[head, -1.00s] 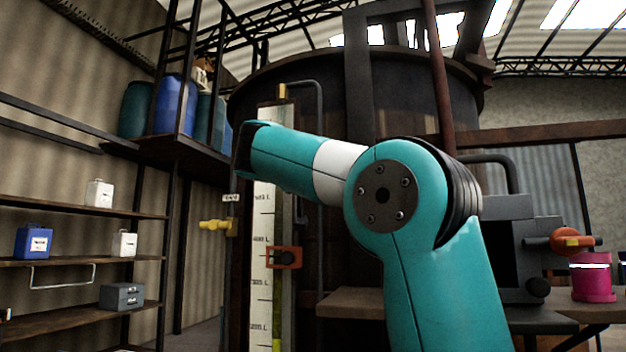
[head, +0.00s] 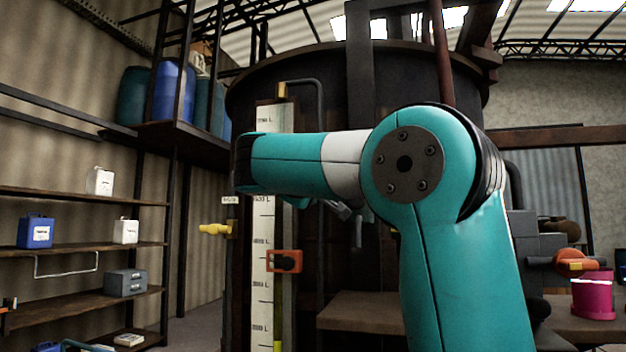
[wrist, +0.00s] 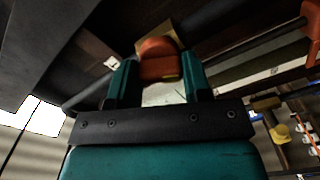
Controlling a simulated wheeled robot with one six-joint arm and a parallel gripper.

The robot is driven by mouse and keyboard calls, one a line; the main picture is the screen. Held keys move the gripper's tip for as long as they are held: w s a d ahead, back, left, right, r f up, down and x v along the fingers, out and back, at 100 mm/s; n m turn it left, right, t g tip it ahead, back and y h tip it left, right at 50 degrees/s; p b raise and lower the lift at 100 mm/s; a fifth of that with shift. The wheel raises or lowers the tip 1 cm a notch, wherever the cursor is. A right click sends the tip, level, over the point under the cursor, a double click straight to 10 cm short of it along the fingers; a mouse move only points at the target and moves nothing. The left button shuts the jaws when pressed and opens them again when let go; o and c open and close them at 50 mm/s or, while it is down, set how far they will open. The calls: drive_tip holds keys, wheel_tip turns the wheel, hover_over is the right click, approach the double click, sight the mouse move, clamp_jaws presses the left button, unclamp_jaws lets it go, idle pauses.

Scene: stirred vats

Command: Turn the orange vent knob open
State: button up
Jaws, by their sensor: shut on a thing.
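The orange vent knob (wrist: 158,58) shows in the wrist view, a rounded orange cap in front of a tan block. My gripper (wrist: 159,66) has its two teal fingers on either side of the knob and is shut on it. The knob's turned position is hard to tell, as the fingers cover its sides. In the head view my own arm hides the gripper and this knob.
The dark vat (head: 410,85) stands behind my arm. On its front are a level gauge (head: 262,290) with an orange slider (head: 285,261) and a yellow tap (head: 215,229). Shelves (head: 85,247) stand left. A magenta container (head: 593,298) is at right.

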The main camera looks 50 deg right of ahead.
drive_tip(key=n+p, duration=0.2)
drive_tip(key=n, duration=0.1)
drive_tip(key=shift+r+n, duration=0.1)
drive_tip(key=shift+n, duration=0.3)
drive_tip(key=shift+n+p, duration=0.5)
drive_tip(key=shift+p, duration=0.05)
drive_tip(key=shift+f+n, duration=0.2)
drive_tip(key=shift+n, duration=0.1)
drive_tip(key=o, duration=0.9)
